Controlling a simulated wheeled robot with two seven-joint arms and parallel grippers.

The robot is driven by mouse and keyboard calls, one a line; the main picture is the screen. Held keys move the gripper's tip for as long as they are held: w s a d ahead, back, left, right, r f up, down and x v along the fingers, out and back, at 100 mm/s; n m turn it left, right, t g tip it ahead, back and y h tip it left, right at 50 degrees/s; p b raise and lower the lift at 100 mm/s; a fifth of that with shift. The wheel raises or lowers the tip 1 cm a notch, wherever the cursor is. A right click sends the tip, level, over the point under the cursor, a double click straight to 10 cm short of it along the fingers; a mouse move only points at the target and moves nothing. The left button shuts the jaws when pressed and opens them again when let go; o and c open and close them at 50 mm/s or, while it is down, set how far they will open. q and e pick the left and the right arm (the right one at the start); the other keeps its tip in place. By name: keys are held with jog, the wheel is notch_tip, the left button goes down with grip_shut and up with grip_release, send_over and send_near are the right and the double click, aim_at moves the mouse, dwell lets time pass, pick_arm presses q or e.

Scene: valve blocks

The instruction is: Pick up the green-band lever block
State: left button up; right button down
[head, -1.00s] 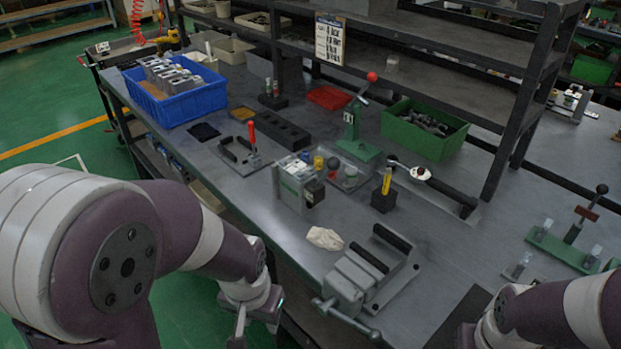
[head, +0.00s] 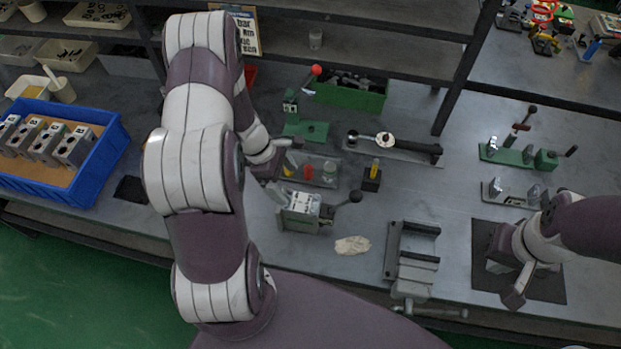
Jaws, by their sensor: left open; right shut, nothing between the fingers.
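A grey block with a pale top and a black-knobbed lever (head: 300,208) stands on the bench near its front edge, left of centre. It looks like the lever block; a green band shows only faintly. My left gripper (head: 281,163) is open, just behind and above this block, beside a tray of small parts (head: 322,180). Its fingers are small in view, and I see no contact with the block. My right gripper (head: 514,293) is shut and empty, over the dark mat (head: 551,288) at the right.
A blue bin (head: 98,165) of grey blocks stands at the left. A green lever press (head: 306,130) and a green bin (head: 350,96) are behind. A cloth (head: 352,245) and a vise (head: 412,262) lie right of the block. Green fixtures (head: 508,154) stand at the right.

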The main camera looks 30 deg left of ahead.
aim_at(297, 201)
pick_arm(q)
jog(key=d+f, duration=0.1)
jog(key=s+d+f, duration=0.1)
jog(key=f, duration=0.2)
jog(key=shift+s+d+f, duration=0.25)
jog(key=shift+s+d, duration=0.1)
jog(key=shift+d, duration=0.05)
jog(key=f, duration=0.1)
jog(key=w+d+f+p, duration=0.1)
jog(key=f, duration=0.1)
jog(key=f+p, duration=0.1)
jog(key=f, duration=0.1)
jog(key=shift+w+d, duration=0.25)
jog(key=shift+w, duration=0.1)
jog(key=shift+d+f, duration=0.2)
jog(key=shift+f, duration=0.05)
jog(key=shift+s, duration=0.25)
jog(key=shift+w+f, duration=0.1)
jog(key=c, duration=0.8)
grip_shut()
jog(key=shift+w, duration=0.1)
pick_arm(e)
jog(key=shift+s+d+r, duration=0.1)
jog(key=shift+s+r, duration=0.9)
jog(key=shift+r, duration=0.25)
